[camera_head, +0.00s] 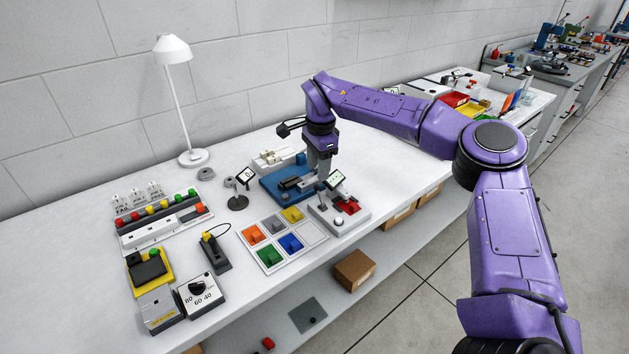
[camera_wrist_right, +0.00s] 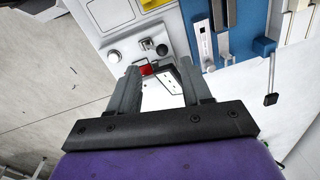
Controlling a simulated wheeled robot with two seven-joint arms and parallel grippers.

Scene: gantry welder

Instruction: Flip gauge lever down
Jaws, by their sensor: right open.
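The gauge (camera_head: 352,219) is a light grey box near the table's front edge, with a small tilted screen (camera_head: 334,180), a red block (camera_head: 348,207) and a round silver knob (camera_head: 339,221). In the right wrist view the gauge (camera_wrist_right: 128,48) shows a short metal lever (camera_wrist_right: 148,44) with a dark end, beyond the fingertips. I cannot tell the lever's exact angle. My right gripper (camera_head: 322,178) points down over the back of the gauge, beside the screen. In the wrist view its fingers (camera_wrist_right: 160,75) are apart with nothing clamped between them. My left gripper is not in view.
A blue fixture (camera_head: 272,187) stands right behind the gauge. A tray of coloured squares (camera_head: 262,231) lies to its left, with a small screen on a stand (camera_head: 240,190) behind. A lamp (camera_head: 180,100) stands at the back. The table (camera_head: 385,170) right of the gauge is clear.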

